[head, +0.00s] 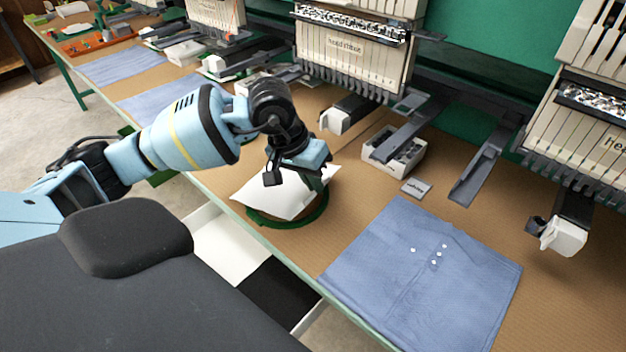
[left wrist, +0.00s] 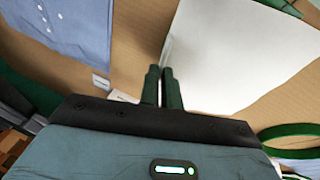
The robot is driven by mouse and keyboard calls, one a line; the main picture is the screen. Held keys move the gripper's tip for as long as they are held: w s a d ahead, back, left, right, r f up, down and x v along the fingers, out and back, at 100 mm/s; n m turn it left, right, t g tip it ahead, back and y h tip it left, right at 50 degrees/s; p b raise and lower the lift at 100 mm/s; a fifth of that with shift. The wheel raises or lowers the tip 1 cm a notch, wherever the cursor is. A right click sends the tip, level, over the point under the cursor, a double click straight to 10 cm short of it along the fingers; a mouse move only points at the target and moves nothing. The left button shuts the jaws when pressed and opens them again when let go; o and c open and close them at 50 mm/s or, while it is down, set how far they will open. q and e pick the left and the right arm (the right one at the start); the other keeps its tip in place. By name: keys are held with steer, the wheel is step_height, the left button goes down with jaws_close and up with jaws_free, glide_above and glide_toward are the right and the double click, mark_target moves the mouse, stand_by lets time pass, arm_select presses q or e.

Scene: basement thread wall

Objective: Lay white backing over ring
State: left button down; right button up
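The white backing (head: 280,192) is a sheet lying tilted over the green ring (head: 295,222) near the front table edge; the ring's near and right rim shows beyond it. My left gripper (head: 318,182) is at the sheet's right side, above the ring. In the left wrist view its fingers (left wrist: 161,72) are nearly together at a corner of the backing (left wrist: 235,50), and appear shut on it. The ring shows past the sheet at the right of that view (left wrist: 292,131). The exact grip is partly hidden. My right gripper is not in view.
A folded blue shirt (head: 420,270) with white dots lies right of the ring; a small grey card (head: 416,187) and a grey-white box (head: 392,158) are behind it. Embroidery heads (head: 355,50) and their arms overhang the back. An open drawer (head: 225,245) holds white and black sheets below the edge.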

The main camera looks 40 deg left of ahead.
arm_select(q)
steer(key=c, duration=1.5)
jaws_free()
steer(key=shift+c, duration=0.2)
steer(key=shift+r, duration=0.1)
steer(key=v, duration=0.7)
steer(key=shift+r, duration=0.3)
steer(key=shift+s, duration=0.2)
